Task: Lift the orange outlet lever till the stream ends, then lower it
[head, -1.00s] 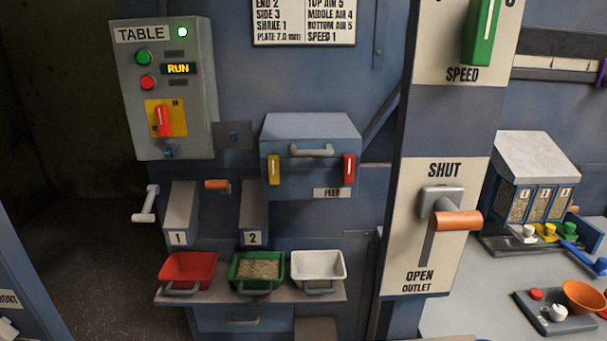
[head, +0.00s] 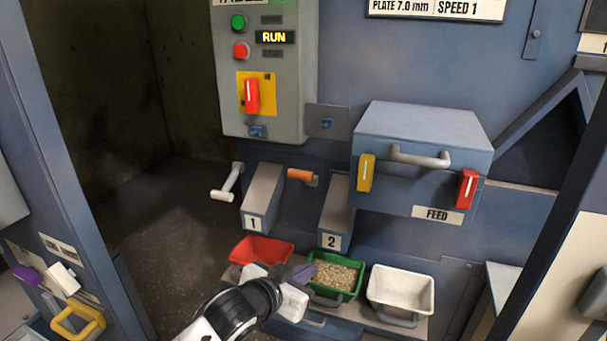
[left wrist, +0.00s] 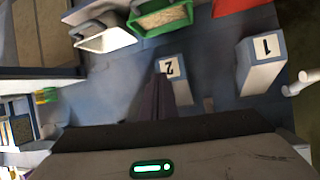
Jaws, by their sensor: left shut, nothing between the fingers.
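An orange-handled lever (head: 300,175) sticks out of the blue machine front between chutes 1 (head: 262,198) and 2 (head: 336,212). The large orange lever on the outlet panel is not visible now; only part of a pale panel (head: 560,255) shows at the right edge. My left gripper (head: 302,273) is shut and empty, in front of the trays and below the small orange lever, apart from it. In the left wrist view its dark fingers (left wrist: 158,100) point toward chute 2 (left wrist: 172,78). I see no falling stream. My right gripper is not in view.
A red tray (head: 262,247), a green tray (head: 352,291) holding grain and an empty white tray (head: 428,292) stand on a shelf below. A grey crank (head: 228,183) sits left of chute 1. The feed box (head: 425,130) is above right. A dark recess lies at left.

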